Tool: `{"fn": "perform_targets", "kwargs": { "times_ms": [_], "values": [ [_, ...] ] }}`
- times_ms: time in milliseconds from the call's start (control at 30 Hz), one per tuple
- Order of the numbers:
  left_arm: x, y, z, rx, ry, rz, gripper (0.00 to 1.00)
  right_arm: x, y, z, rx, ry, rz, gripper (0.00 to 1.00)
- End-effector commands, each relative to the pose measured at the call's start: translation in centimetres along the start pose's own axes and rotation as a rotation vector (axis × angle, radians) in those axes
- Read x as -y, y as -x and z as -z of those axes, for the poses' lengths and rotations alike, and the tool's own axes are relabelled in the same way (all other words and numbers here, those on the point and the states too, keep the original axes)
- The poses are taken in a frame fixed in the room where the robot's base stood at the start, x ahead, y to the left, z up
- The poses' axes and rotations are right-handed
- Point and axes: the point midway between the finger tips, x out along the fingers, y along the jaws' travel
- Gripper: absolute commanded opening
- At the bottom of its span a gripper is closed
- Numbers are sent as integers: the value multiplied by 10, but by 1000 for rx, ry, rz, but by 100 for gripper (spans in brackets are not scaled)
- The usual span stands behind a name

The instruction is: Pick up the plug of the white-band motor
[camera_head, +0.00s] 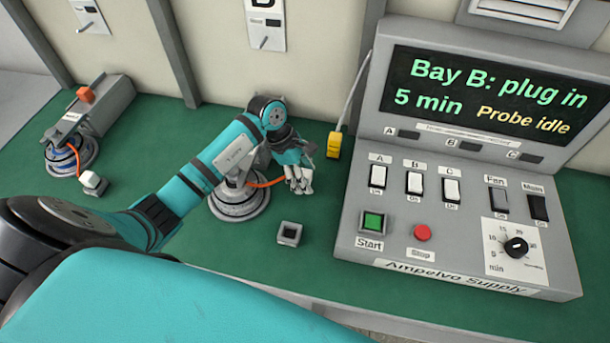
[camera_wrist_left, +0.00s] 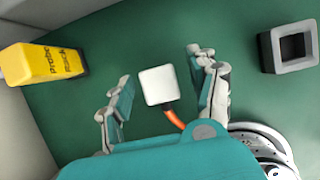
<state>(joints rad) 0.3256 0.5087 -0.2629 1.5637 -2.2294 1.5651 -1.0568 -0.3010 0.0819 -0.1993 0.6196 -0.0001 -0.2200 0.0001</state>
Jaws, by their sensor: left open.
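The white square plug (camera_wrist_left: 158,85) lies between the spread fingers of my left gripper (camera_wrist_left: 158,68) in the wrist view, with an orange cable leading from it. The fingers stand apart on either side, with green showing between them and the plug. In the head view my left gripper (camera_head: 300,182) points down just right of the middle motor (camera_head: 238,207), and the plug is hidden behind it. The orange cable (camera_head: 266,184) runs from this motor to the gripper. The motor is partly covered by my arm; its silver disc (camera_wrist_left: 262,140) shows in the wrist view. My right gripper is out of view.
A grey square socket (camera_head: 290,233) sits in front of the gripper. A yellow probe rack (camera_head: 334,146) stands behind it. The Ampelvo Supply console (camera_head: 345,245) fills the right. Another motor with a blue band (camera_head: 68,158) and a white plug (camera_head: 93,181) are at far left.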

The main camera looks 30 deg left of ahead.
Motion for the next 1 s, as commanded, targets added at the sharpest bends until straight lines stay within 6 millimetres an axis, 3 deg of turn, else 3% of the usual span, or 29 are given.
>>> {"fn": "perform_targets", "kwargs": {
  "times_ms": [167, 633, 1000],
  "values": [
    [0, 0, 0, 0, 0, 0, 60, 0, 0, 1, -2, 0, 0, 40],
    [0, 0, 0, 0, 0, 0, 0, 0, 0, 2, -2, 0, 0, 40],
    [-1, 10, -4, 1, -2, -2, 0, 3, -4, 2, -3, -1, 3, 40]
  ]
}}
